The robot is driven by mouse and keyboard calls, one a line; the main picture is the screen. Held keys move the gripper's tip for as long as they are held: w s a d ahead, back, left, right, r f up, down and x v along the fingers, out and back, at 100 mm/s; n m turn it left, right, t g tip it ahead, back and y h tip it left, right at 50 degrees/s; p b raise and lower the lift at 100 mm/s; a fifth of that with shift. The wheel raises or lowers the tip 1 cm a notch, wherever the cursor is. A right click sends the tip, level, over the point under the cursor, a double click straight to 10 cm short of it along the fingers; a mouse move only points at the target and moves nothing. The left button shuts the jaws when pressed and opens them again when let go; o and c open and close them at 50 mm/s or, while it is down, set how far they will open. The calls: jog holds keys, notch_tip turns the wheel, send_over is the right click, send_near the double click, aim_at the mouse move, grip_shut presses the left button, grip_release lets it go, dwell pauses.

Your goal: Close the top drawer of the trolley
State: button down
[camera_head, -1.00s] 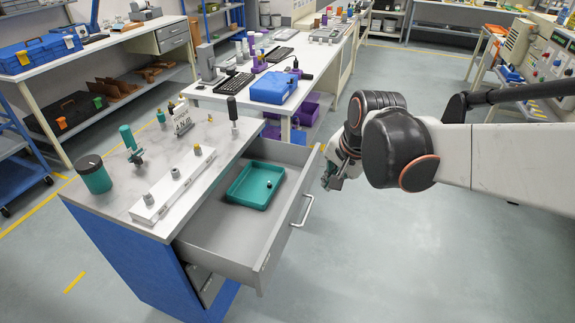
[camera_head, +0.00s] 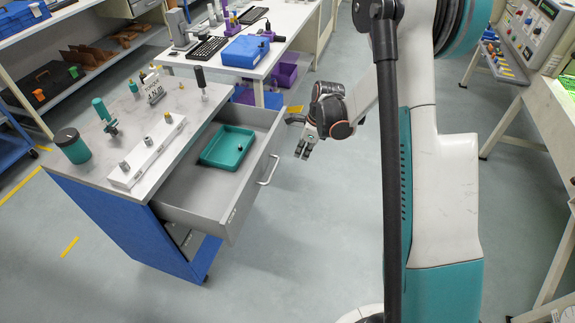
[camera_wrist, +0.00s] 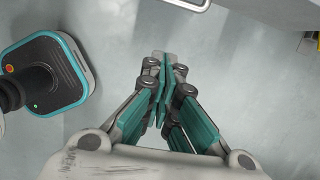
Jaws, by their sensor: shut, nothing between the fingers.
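The blue trolley (camera_head: 120,228) with a pale worktop stands at the left in the head view. Its grey top drawer (camera_head: 222,193) is pulled well out toward the right. The drawer has a metal bar handle (camera_head: 270,170) on its front. In the wrist view my gripper's fingers (camera_wrist: 163,82) meet above the grey floor. A piece of the handle (camera_wrist: 188,4) shows at the top edge.
Tools, a white block (camera_head: 148,152) and a dark-lidded jar (camera_head: 72,146) stand on the trolley top. A white bench (camera_head: 210,68) with a blue case (camera_head: 245,51) is behind. Open floor (camera_head: 300,235) lies in front of the drawer.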

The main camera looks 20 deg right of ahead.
jog(key=w+a+f+b, duration=0.3)
jog(key=a+f+b, duration=0.1)
jog(key=f, duration=0.6)
jog(key=shift+w+a, duration=0.4)
jog(key=shift+a, duration=0.05)
jog(key=w+a, duration=0.5)
jog(key=a, duration=0.2)
jog(key=w+a+b, duration=0.1)
jog(key=w+a, duration=0.4)
jog(key=a, duration=0.2)
jog(key=w+a, duration=0.5)
jog(key=a, duration=0.2)
jog(key=shift+w+a, duration=0.1)
jog(key=shift+w, duration=0.05)
jog(key=shift+r, duration=0.1)
